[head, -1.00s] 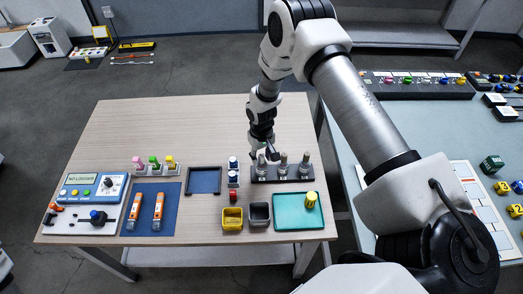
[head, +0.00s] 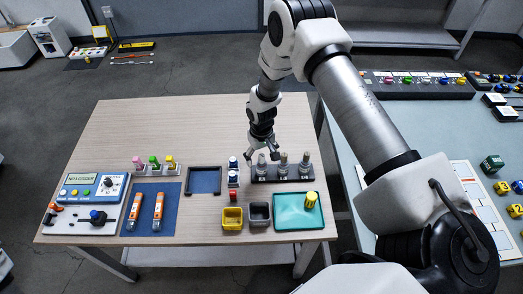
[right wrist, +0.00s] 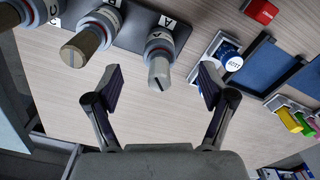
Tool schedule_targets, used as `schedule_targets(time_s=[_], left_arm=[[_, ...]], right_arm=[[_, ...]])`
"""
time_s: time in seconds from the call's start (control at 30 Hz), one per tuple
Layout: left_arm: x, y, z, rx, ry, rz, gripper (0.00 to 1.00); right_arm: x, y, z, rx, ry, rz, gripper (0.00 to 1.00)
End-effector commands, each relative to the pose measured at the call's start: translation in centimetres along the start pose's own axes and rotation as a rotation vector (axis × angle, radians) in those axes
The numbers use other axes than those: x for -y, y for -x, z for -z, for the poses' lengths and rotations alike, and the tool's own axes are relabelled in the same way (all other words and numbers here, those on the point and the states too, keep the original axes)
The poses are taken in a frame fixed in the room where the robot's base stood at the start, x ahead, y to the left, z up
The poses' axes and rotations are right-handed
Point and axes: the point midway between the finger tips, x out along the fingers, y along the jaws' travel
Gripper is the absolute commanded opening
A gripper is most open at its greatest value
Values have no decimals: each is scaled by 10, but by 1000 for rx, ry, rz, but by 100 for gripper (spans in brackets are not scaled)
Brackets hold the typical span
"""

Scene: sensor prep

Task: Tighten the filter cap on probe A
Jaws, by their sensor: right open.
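Probe A (right wrist: 158,62) stands in a black rack (right wrist: 132,36) beside a label "A". Its grey cap has a dark slot on top. In the head view probe A (head: 262,167) is the leftmost of the rack's three probes. My right gripper (head: 263,156) is above it, pointing down. In the right wrist view the right gripper (right wrist: 161,78) is open, with one finger on each side of probe A's cap and visible gaps to both. It holds nothing. Probe B (right wrist: 90,38) is to the left, with a tan cap. My left gripper is not in view.
Blue-and-white round containers (head: 233,170) stand close left of the rack. A red block (head: 232,196), a yellow bin (head: 232,218), a dark bin (head: 259,214) and a teal tray (head: 288,211) lie in front. The wooden table (head: 180,125) is clear behind.

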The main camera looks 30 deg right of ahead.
Motion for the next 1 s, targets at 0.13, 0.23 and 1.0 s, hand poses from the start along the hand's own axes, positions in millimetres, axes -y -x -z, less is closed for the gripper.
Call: schedule_targets(time_s=[0.13,0.23,1.0], left_arm=[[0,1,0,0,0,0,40],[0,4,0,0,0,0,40],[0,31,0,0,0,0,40]], right_arm=[[0,2,0,0,0,0,82],[0,4,0,0,0,0,82],[0,37,0,-1,0,0,82]])
